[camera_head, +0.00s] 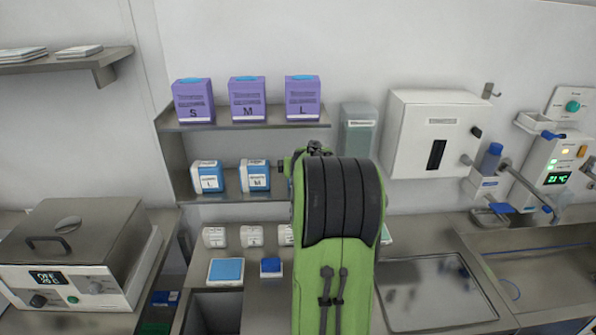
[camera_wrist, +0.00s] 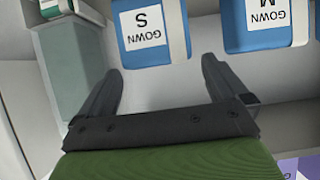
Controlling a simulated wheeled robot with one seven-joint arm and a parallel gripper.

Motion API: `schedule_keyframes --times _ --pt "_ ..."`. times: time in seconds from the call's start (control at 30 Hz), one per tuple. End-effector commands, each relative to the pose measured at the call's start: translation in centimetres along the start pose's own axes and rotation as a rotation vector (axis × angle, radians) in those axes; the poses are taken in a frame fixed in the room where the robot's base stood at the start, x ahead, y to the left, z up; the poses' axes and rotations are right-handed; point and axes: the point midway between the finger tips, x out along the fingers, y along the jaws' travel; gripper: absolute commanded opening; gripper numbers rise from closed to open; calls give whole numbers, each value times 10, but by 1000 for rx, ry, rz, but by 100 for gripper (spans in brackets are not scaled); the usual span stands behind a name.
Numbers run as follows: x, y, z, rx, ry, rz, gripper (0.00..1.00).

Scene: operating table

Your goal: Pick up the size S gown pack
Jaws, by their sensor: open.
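The size S gown pack (camera_wrist: 150,30) is blue with a white label reading GOWN S, upside down in the wrist view, at the top centre. My gripper (camera_wrist: 161,68) is open and empty, with its fingers pointing at this pack and the pack beyond the fingertips. The exact gap cannot be judged. In the head view my green arm hides the S gown pack and my gripper. The M gown pack (camera_wrist: 262,28) stands to its right in the wrist view; it also shows in the head view (camera_head: 254,176), beside the L gown pack (camera_head: 207,177).
Purple packs marked S (camera_head: 193,101), M (camera_head: 247,100) and L (camera_head: 303,99) stand on the upper shelf (camera_head: 240,126). A grey-green dispenser (camera_wrist: 75,70) is close to the left finger in the wrist view. A white wall box (camera_head: 410,130) is right of my arm.

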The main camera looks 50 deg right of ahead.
Motion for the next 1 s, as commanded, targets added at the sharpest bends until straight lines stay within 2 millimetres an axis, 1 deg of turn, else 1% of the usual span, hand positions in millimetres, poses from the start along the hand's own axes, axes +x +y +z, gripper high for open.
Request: schedule_keyframes --times 0.13,0.33,0.43,0.6,0.87,1.0 --pt "17 1 0 2 -1 1 100" --pt "53 0 0 1 0 1 100" --pt "59 0 0 1 2 1 100" --pt "59 0 1 0 2 1 100" --pt "59 0 2 0 1 1 60" --pt "59 0 1 0 1 1 59"
